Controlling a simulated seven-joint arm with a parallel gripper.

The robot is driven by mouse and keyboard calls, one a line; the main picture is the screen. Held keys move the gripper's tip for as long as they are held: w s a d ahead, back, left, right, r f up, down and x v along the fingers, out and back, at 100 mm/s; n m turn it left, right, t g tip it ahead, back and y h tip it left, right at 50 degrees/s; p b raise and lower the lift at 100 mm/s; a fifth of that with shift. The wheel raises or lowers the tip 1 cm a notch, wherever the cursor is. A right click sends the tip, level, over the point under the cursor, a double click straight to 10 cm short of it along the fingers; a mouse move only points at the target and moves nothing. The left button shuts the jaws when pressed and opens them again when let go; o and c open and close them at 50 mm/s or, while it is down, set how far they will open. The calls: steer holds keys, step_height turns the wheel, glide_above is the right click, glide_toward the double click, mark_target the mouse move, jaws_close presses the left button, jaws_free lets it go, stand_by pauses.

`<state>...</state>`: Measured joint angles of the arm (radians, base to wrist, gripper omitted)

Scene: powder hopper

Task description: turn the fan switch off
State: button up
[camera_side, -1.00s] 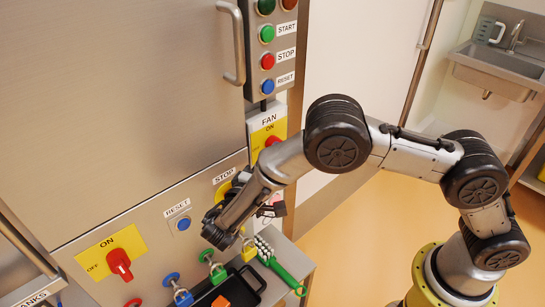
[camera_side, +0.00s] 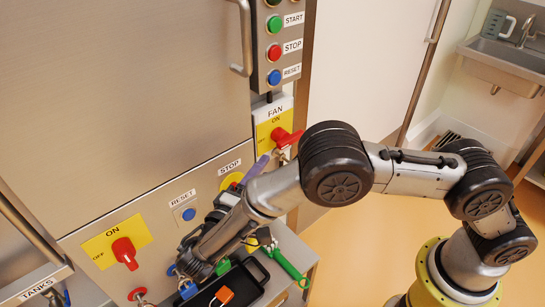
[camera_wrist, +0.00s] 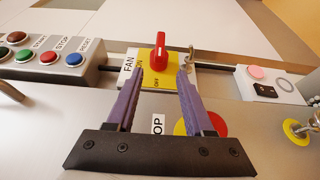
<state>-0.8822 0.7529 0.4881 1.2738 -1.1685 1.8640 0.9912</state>
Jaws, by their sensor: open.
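The fan switch has a red handle (camera_side: 286,138) on a yellow plate (camera_side: 268,127) below the FAN label in the side view. In the wrist view the red handle (camera_wrist: 160,55) stands upright in the picture on the yellow plate (camera_wrist: 147,82), marked ON and OFF. It points away from the OFF mark. My gripper (camera_wrist: 161,73) is open and empty. Its two purple fingers point toward the switch, with the handle between and beyond their tips. I see no contact. In the side view one purple finger (camera_side: 256,168) shows just left below the switch; my wrist hides the rest.
A button box (camera_side: 276,50) is above the switch. A yellow STOP plate (camera_side: 232,180) is close by, partly hidden. Lower left are a red ON/OFF switch (camera_side: 124,252), hanging padlocks and a black tray (camera_side: 251,297) with an orange padlock. A metal pin (camera_wrist: 191,63) stands beside the handle.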

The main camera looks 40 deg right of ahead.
steer(key=v, duration=0.5)
steer(key=shift+d+r, duration=0.1)
steer(key=s+d+r+m+g+y, duration=0.1)
steer(key=s+d+r+g+y, duration=0.25)
steer(key=d, duration=0.55)
steer(key=s+d+r+m+g+y, duration=0.1)
steer(key=d+r+g+y, duration=0.25)
steer(key=d+r, duration=0.35)
steer(key=s+d+m+t+y, duration=0.1)
steer(key=s+d+t+y, duration=0.1)
steer(key=s, duration=0.4)
steer(key=s+d+t+y, duration=0.2)
steer(key=s+y, duration=0.2)
steer(key=s, duration=0.1)
steer(key=s+d+r+m+t+y, duration=0.1)
steer(key=s+d+y, duration=0.2)
steer(key=s, duration=0.3)
steer(key=shift+s+m+t+y, duration=0.3)
steer(key=shift+t+y, duration=0.1)
